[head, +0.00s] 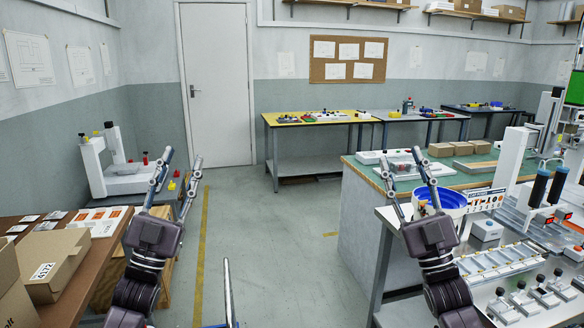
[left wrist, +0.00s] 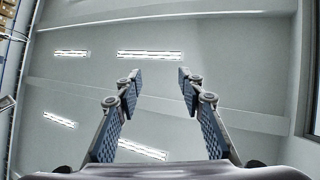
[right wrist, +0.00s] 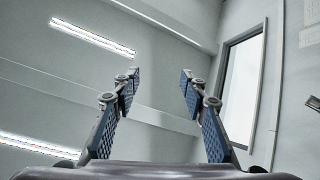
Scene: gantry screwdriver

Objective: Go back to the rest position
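My left gripper (head: 181,160) points up in the head view, left of centre, with its two fingers apart. In the left wrist view its fingers (left wrist: 157,80) are spread with only the ceiling and lights between them. My right gripper (head: 402,160) also points up, right of centre, in front of the green-topped bench. In the right wrist view its fingers (right wrist: 160,80) are spread with nothing between them. Both grippers are open and empty.
A brown table (head: 98,258) with cardboard boxes (head: 52,262) is at the left.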

